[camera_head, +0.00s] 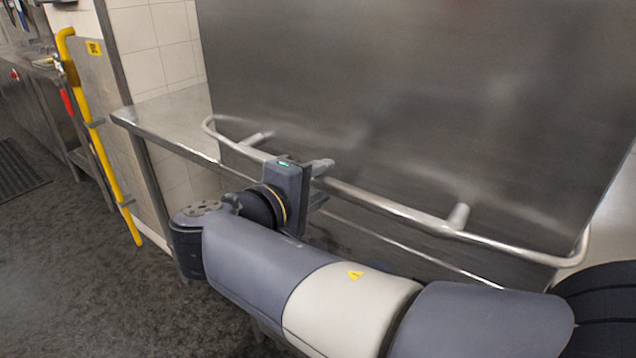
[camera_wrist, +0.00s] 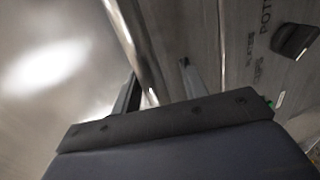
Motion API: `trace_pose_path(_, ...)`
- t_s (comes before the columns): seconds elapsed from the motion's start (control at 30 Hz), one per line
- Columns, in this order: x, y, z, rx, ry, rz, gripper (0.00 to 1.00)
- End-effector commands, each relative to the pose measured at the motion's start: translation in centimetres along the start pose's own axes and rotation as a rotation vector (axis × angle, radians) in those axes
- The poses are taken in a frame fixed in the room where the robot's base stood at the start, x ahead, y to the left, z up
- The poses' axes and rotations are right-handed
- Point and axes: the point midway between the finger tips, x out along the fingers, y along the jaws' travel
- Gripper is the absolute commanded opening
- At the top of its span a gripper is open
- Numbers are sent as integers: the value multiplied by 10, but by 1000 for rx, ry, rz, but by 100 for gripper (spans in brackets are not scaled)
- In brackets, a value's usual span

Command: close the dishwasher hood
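The dishwasher hood (camera_head: 400,90) is a large brushed-steel panel that fills the upper right of the head view. A bent steel handle bar (camera_head: 400,209) runs along its lower part on short stubs. My gripper (camera_head: 320,183) is at the left half of this bar, with one finger above it and one below. In the wrist view the two fingers (camera_wrist: 160,88) stand apart, and the bar (camera_wrist: 124,35) passes close to the left finger. A gap shows toward the right finger. The contact itself is partly hidden by the gripper body.
A steel counter (camera_head: 175,112) adjoins the hood at the left, against a tiled wall (camera_head: 150,45). A yellow pipe (camera_head: 105,160) stands farther left. Dark floor (camera_head: 75,270) lies open at the lower left. A dark knob (camera_wrist: 292,40) shows in the wrist view.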

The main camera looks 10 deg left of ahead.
Motion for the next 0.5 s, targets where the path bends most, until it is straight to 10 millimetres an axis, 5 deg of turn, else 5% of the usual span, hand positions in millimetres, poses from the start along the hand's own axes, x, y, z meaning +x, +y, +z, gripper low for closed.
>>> trace_pose_path(0.17,-9,2,-1,1,4,1,42)
trace_pose_path(0.5,-69,1,-1,0,6,1,42)
